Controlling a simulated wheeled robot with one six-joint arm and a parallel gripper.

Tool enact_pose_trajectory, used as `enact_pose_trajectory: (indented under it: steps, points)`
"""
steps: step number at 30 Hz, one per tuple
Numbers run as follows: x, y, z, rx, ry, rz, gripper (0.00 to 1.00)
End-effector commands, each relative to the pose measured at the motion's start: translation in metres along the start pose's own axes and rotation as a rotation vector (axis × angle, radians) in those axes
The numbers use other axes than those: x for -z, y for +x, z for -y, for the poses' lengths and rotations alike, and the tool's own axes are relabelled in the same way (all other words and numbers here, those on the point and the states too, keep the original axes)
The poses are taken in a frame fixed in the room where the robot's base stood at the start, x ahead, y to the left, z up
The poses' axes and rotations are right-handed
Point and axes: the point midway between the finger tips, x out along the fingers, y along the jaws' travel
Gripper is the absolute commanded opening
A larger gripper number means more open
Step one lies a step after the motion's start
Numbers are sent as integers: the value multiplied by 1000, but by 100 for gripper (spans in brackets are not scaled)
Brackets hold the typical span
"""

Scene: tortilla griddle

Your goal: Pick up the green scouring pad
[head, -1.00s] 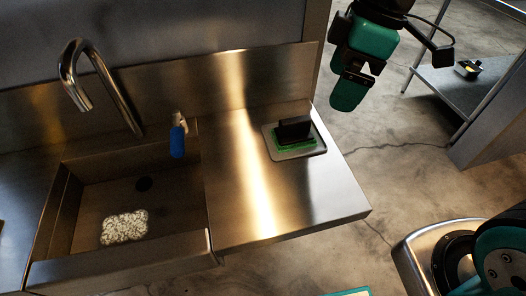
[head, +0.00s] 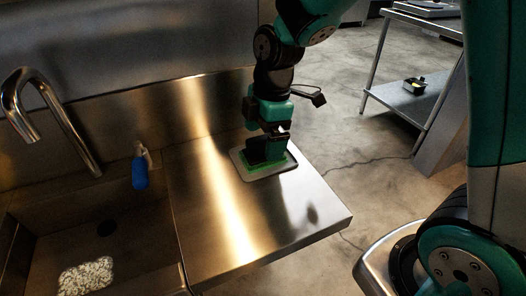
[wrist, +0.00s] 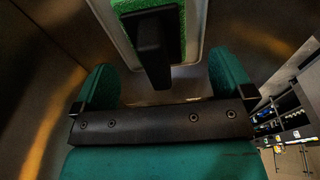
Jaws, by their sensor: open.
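The green scouring pad (head: 254,168) lies on a pale tray (head: 262,177) on the steel counter, with a black upright handle (head: 262,152) on top of it. Only the pad's green edge shows in the head view. In the wrist view the pad (wrist: 140,5) is at the top, partly cut off by the frame, with the black handle (wrist: 152,48) standing toward the camera. My gripper (head: 270,135) is above the tray, open, close over the handle. In the wrist view its two green fingers (wrist: 164,80) stand apart, one on each side of the handle's lower end, with nothing clamped.
A sink with a faucet (head: 48,110) is at the left, holding a pale speckled pad (head: 86,277). A blue bottle (head: 140,173) stands at the sink's back edge. The counter's right part is clear. A metal shelf (head: 395,103) stands beyond.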

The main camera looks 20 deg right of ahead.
Motion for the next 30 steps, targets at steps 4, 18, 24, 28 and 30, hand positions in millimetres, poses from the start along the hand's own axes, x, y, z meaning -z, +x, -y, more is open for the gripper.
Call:
enact_pose_trajectory:
  steps: [4,18,24,28,30]
  points:
    - [-2,27,-2,6,1,2,99]
    - [-2,41,-2,1,1,1,81]
    - [-2,41,-2,1,1,0,46]
    - [-2,41,-2,1,1,0,42]
    - [-2,40,-2,1,1,0,42]
